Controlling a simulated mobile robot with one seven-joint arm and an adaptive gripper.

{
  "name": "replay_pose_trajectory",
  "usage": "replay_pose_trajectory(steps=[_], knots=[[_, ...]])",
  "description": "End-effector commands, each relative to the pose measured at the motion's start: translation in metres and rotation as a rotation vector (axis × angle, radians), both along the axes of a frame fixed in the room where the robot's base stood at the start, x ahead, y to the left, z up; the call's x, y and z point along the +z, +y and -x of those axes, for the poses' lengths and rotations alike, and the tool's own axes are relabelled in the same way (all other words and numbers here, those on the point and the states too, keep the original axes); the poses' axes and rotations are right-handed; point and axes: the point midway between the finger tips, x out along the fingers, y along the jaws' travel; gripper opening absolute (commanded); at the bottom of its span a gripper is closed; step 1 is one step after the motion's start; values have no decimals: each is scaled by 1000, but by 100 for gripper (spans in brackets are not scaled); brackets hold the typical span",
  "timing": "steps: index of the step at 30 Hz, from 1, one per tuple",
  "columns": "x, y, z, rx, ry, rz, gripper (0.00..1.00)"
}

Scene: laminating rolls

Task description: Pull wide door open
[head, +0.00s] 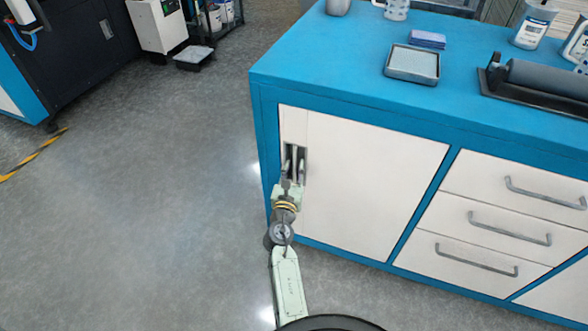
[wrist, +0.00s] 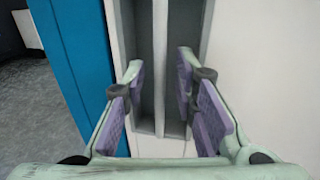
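The wide door (head: 370,180) is a white panel in the blue-framed cabinet, left of the drawers. It looks closed. A grey recessed pull (head: 295,155) sits near its left edge. In the wrist view the recess (wrist: 150,60) is split by a thin upright bar (wrist: 160,90). My gripper (head: 292,180) is at the recess. In the wrist view my gripper (wrist: 160,68) is open, its two purple-padded fingers apart on either side of the bar. Neither finger visibly pinches the bar. Whether the fingertips touch the recess walls is hard to tell.
Three drawers with grey bar handles (head: 509,231) are right of the door. The blue worktop (head: 340,75) holds a grey tray (head: 412,64), a dark roller (head: 545,80) and cups. The grey floor (head: 150,210) left of the cabinet is clear. A dark machine stands at the upper left.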

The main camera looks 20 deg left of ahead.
Motion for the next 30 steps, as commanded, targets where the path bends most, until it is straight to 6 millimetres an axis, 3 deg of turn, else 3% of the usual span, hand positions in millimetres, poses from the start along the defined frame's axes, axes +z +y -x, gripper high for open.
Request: replay_pose_trajectory(steps=[10, 30], knots=[[0, 0, 0, 0, 0, 0, 0], [0, 0, 0, 0, 0, 0, 0]])
